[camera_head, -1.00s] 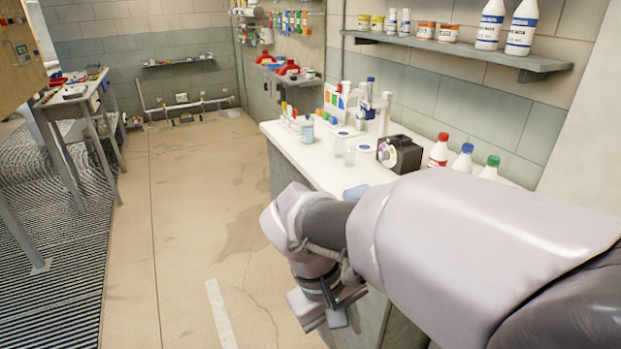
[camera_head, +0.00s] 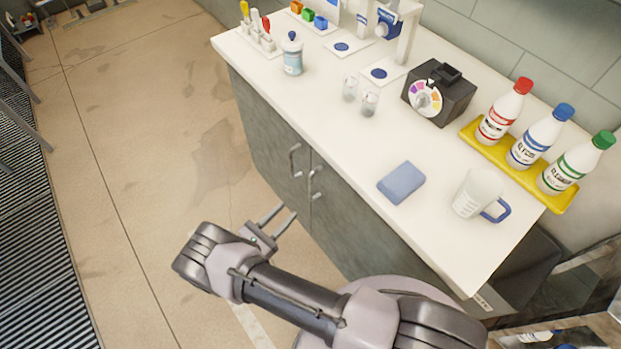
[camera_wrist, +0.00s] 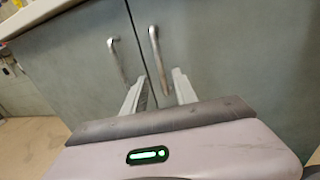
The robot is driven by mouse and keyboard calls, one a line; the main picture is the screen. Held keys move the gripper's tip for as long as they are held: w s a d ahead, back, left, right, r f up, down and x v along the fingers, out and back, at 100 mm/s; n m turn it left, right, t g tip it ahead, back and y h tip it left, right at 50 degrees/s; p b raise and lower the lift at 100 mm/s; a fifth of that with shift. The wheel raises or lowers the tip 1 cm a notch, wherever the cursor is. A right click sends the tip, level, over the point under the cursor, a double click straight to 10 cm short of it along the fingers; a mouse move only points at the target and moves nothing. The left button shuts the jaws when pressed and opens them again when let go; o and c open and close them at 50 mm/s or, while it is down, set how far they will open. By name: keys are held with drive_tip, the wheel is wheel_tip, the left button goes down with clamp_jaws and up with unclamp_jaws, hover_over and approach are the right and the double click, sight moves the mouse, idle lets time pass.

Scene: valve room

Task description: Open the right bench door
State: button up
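The right bench door (camera_head: 350,218) is the grey front panel nearer to me and is shut. Its bar handle (camera_head: 315,183) is beside the seam. The left door (camera_head: 262,125) is shut too, with its own handle (camera_head: 294,160). My gripper (camera_head: 287,210) is open and empty, in front of the doors and short of the right handle. In the wrist view the right handle (camera_wrist: 157,50) lies ahead, its lower end between the lines of my two fingers (camera_wrist: 160,77). The left handle (camera_wrist: 116,58) is left of them.
The white bench top (camera_head: 330,140) carries a blue sponge (camera_head: 401,183), a jug (camera_head: 477,192), a black device (camera_head: 438,92) and bottles on a yellow tray (camera_head: 470,133). Open floor (camera_head: 150,170) lies left of the doors.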

sight(310, 188)
drive_tip(key=b+x, duration=0.1)
drive_tip(key=x, duration=1.1)
drive_tip(key=shift+w+d, duration=0.15)
drive_tip(key=shift+w, duration=0.2)
clamp_jaws()
drive_tip(key=shift+f, duration=0.1)
idle(0.4)
